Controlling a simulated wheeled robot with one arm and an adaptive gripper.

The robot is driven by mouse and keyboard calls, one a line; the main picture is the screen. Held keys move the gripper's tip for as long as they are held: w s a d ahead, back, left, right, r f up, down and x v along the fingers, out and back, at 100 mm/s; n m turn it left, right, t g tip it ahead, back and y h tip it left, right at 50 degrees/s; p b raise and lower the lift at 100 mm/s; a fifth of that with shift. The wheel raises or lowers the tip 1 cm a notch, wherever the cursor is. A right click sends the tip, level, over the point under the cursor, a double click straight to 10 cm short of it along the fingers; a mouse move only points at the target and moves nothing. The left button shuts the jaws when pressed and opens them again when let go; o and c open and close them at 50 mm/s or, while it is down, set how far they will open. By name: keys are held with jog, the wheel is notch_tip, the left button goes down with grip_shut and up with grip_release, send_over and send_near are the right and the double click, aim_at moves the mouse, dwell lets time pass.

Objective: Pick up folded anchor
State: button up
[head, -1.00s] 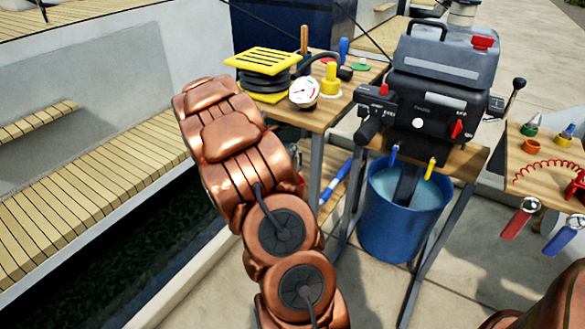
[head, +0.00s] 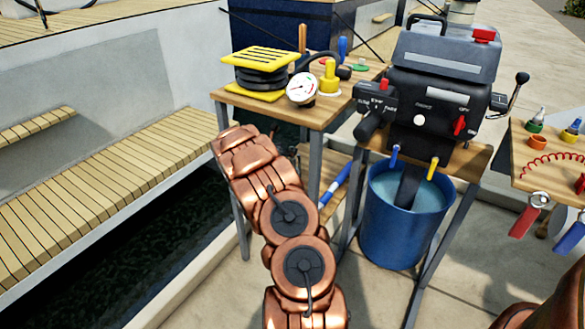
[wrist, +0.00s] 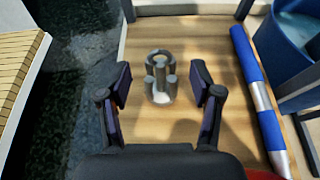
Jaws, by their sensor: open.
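The folded anchor (wrist: 160,77) is a small grey metal piece with a ring-like top and short upright posts. It stands on a wooden shelf (wrist: 190,32) in the wrist view. My gripper (wrist: 163,80) is open, with one dark finger on each side of the anchor and a visible gap on both sides. The fingers do not appear to touch it. In the head view the anchor and my gripper are hidden behind my copper-coloured arm.
A blue and silver tube (wrist: 258,98) lies on the shelf at the right. A blue bucket (head: 392,225) of water stands right of the shelf under an outboard motor (head: 430,110). Dark water (wrist: 62,100) lies left of the shelf's edge. A table (head: 300,110) stands above.

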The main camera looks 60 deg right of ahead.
aim_at(291, 148)
jog(key=x, duration=0.1)
jog(key=b+x, duration=0.1)
jog(key=x, duration=0.1)
jog(key=shift+f, duration=0.4)
jog(key=shift+r+x, duration=0.2)
jog(key=shift+x, duration=0.75)
grip_shut()
